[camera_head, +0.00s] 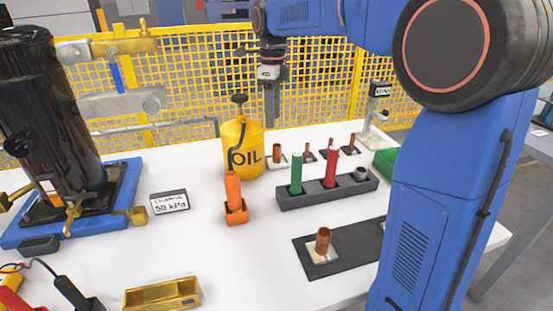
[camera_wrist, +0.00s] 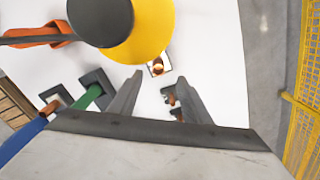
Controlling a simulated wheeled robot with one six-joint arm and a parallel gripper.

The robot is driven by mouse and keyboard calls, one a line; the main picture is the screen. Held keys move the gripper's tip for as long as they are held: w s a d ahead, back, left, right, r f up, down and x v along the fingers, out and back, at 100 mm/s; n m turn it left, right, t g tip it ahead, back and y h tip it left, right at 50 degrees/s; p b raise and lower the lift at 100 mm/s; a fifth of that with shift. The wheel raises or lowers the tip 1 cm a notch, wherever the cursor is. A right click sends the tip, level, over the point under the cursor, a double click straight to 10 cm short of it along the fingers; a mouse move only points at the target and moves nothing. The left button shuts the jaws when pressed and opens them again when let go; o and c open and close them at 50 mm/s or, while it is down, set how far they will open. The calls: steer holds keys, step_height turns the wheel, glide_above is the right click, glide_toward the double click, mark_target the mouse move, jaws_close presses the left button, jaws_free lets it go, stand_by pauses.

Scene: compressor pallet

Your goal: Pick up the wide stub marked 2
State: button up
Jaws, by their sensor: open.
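Several copper stubs stand on small plates at the back of the white table. A wider one (camera_head: 277,152) is right of the oil can, and thinner ones (camera_head: 309,155) stand to its right. Another wide stub (camera_head: 323,240) stands on a pale plate on the dark mat in front. I cannot read a number on any stub. My gripper (camera_head: 271,122) points down, open and empty, above the back row near the oil can. In the wrist view a stub on a white plate (camera_wrist: 157,68) shows just beyond the gap between my fingertips (camera_wrist: 160,76); others are partly hidden by the right finger.
The yellow oil can (camera_head: 236,148) with its dark spout stands close left of my gripper. A grey rack (camera_head: 328,193) holds green and red tools. An orange holder (camera_head: 236,212), a pressure sign (camera_head: 169,202) and a brass tray (camera_head: 162,295) are further forward. Yellow fence (camera_head: 190,85) stands behind.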

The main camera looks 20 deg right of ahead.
glide_above(276, 147)
steer(key=a, duration=0.1)
steer(key=f, duration=0.6)
steer(key=shift+s+f, duration=0.2)
steer(key=shift+f, duration=0.1)
steer(key=shift+s+d+f, duration=0.15)
steer(key=shift+f, duration=1.15)
steer(key=shift+s+d+f, duration=0.15)
steer(key=shift+f, duration=1.15)
jaws_close()
